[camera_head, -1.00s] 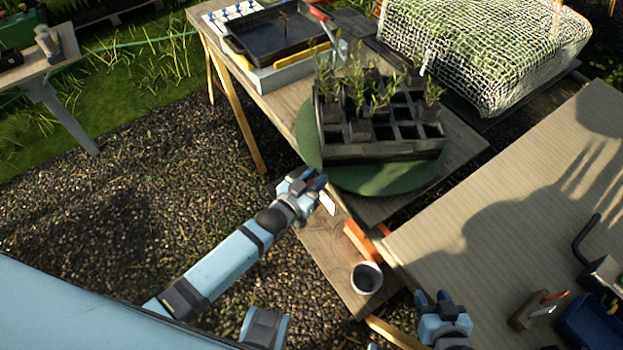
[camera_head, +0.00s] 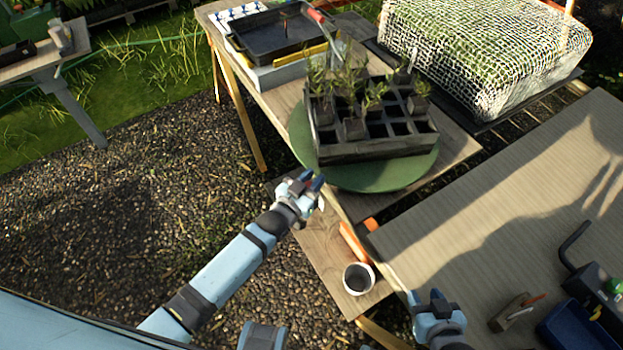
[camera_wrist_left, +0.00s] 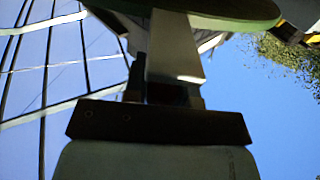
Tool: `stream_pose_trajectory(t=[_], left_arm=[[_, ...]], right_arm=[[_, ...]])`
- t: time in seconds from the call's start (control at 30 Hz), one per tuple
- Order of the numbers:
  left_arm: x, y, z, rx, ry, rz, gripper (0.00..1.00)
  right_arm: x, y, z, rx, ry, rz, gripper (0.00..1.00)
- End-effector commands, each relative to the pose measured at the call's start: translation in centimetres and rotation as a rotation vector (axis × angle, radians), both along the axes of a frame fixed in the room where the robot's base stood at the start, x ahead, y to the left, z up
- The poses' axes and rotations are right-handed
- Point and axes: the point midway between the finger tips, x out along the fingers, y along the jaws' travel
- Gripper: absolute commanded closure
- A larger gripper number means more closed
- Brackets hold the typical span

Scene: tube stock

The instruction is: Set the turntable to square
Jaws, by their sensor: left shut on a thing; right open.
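The turntable (camera_head: 375,181) is a round green disc on a wooden bench. A black cell tray (camera_head: 375,150) with several seedlings sits on it. The tray's sides stand at an angle to the bench edges. My left gripper (camera_head: 312,184) is at the disc's near left rim and appears shut on it; the fingertips' contact is hard to see. In the left wrist view, the disc's green edge (camera_wrist_left: 230,14) shows at the top beyond the fingers. My right gripper (camera_head: 426,299) is open and empty at the near edge of the right table.
A black tray (camera_head: 283,35) on a box stands at the bench's back left. A net-covered block (camera_head: 485,45) stands behind right. An orange block (camera_head: 353,243) and a small pot (camera_head: 357,279) sit on a lower board. The right table (camera_head: 480,210) is largely bare; tools lie at its right.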

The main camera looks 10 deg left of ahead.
Motion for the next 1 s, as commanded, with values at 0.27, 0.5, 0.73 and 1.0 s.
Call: stream_pose_trajectory(t=[0.27, 0.5, 0.73, 1.0], left_arm=[[0.1, 0.0, 0.1, 0.0, -0.001, 0.0, 1.0], [0.1, 0.0, 0.1, -0.001, -0.002, 0.0, 0.52], [0.0, 0.0, 0.0, 0.0, -0.001, 0.0, 0.51], [-2.1, 0.9, -0.1, 0.0, 0.001, 0.0, 0.51]], right_arm=[[0.0, 0.1, 0.0, 0.001, -0.001, 0.001, 0.56], [0.0, 0.1, 0.1, 0.001, -0.001, 0.001, 0.56], [0.0, 0.1, 0.1, 0.001, -0.002, 0.001, 0.56], [0.0, 0.1, 0.0, 0.001, -0.002, 0.001, 0.56]])
